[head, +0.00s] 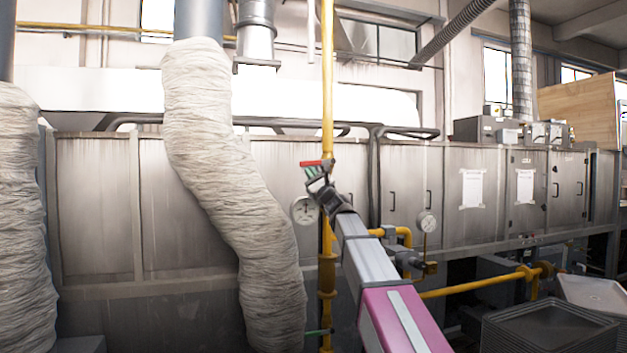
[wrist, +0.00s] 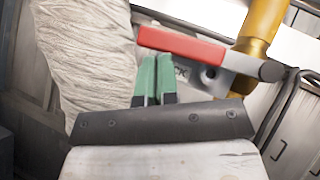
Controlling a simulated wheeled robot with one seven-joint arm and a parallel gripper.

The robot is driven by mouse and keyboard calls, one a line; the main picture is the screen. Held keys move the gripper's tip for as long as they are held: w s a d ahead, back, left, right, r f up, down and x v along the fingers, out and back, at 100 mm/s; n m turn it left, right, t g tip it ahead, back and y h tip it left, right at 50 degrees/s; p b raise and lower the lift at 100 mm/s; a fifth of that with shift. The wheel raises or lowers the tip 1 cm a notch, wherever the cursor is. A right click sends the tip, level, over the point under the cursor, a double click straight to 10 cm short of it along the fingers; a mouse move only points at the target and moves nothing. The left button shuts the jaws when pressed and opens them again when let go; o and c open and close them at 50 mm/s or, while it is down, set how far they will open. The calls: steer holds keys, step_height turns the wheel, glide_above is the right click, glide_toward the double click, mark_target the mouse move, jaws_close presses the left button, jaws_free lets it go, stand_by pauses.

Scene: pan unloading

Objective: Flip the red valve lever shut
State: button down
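The red valve lever (head: 311,163) sticks out to the left of the yellow vertical pipe (head: 328,75) in the head view. In the wrist view the red lever (wrist: 182,46) lies nearly level, tilted slightly down to the right, and its grey end crosses the yellow pipe (wrist: 262,30). My gripper (head: 312,173) is just below the lever in the head view. Its green fingertips (wrist: 156,62) are close together just under the red handle, with nothing seen between them. I cannot tell whether they touch the lever.
A wrapped white duct (head: 225,160) hangs to the left of the pipe. Metal cabinets (head: 470,190) stand behind. Dark trays (head: 550,328) are at the lower right.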

steer(key=shift+a+r, duration=0.3)
steer(key=shift+r, duration=0.55)
steer(key=s+d+f, duration=0.2)
steer(key=s+f, duration=0.4)
steer(key=f, duration=0.5)
steer(key=shift+s+d+f, duration=0.2)
steer(key=shift+s+f, duration=0.2)
